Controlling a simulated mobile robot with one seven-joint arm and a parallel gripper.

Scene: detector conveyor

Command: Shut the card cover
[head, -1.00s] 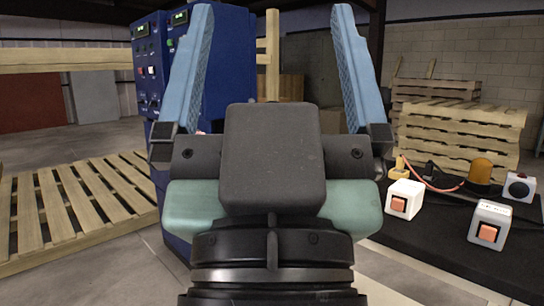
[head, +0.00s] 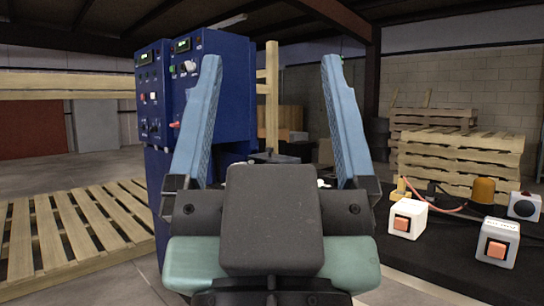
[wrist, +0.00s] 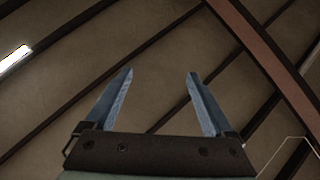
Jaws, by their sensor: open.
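My gripper (head: 271,62) stands upright in the middle of the head view, with its two light-blue fingers wide apart and nothing between them. In the wrist view my gripper (wrist: 159,76) is also open and empty, pointing at the ceiling. A blue control cabinet (head: 226,90) stands behind and left of it, and the left finger covers part of the cabinet. I cannot make out a card cover in either view. The wrist view shows no part of the cabinet.
A black table (head: 420,250) at the right holds white boxes with orange buttons (head: 407,219), an orange dome (head: 483,190) and a cable. Stacked pallets (head: 455,165) stand behind it. A slatted wooden pallet (head: 60,232) lies at the left.

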